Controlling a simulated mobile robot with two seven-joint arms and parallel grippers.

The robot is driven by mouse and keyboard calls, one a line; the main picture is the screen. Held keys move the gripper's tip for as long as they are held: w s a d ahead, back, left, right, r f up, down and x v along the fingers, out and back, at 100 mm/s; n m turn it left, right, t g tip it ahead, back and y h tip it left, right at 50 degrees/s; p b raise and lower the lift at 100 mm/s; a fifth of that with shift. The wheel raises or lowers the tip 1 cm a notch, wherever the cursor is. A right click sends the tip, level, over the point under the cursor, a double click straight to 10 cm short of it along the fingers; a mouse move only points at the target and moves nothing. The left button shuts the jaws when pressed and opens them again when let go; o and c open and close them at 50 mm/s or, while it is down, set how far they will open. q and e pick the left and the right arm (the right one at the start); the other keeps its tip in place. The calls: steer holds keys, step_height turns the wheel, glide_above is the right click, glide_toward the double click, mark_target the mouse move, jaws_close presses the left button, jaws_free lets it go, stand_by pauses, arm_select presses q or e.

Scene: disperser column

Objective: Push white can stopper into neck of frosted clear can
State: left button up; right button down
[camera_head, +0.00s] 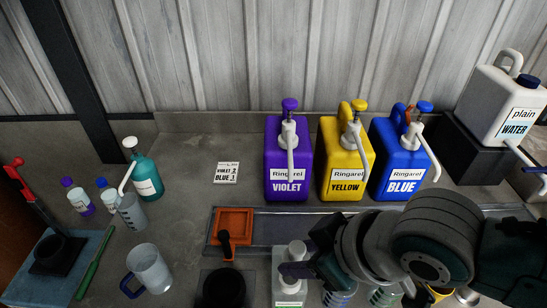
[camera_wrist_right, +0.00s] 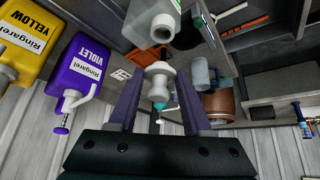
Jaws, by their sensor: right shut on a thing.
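The white can stopper (camera_wrist_right: 159,70) sits between the two purple fingers of my right gripper (camera_wrist_right: 158,90) in the right wrist view. The gripper is shut on it. The frosted clear can (camera_wrist_right: 148,18) is at the top of that view, its open round neck (camera_wrist_right: 162,30) facing the stopper, with a small gap showing between them. In the head view the stopper (camera_head: 297,249) shows between the fingers of my right gripper (camera_head: 305,256), above the can (camera_head: 285,292) at the bottom centre. The gripper hides part of the can. My left gripper is not in view.
Violet (camera_head: 288,160), yellow (camera_head: 343,165) and blue (camera_head: 398,155) pump canisters stand at the back. An orange tray (camera_head: 219,238) and a dark round container (camera_head: 223,288) are left of the can. A clear jug (camera_head: 150,270) and teal bottle (camera_head: 147,178) stand further left.

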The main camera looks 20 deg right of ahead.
steer(key=shift+w+a+r+n, duration=0.15)
steer(key=shift+w+r+n, duration=0.2)
steer(key=shift+r, duration=0.25)
step_height(320, 180, down, 5)
steer(key=b, duration=0.4)
steer(key=shift+r+b, duration=0.15)
steer(key=shift+b, duration=0.15)
arm_select(q)
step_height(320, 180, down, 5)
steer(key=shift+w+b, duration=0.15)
steer(key=shift+b, duration=0.5)
arm_select(e)
steer(key=shift+f, duration=0.9)
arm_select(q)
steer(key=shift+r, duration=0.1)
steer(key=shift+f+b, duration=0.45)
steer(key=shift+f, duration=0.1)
arm_select(e)
steer(key=shift+f, duration=1.15)
jaws_free()
stand_by(0.4)
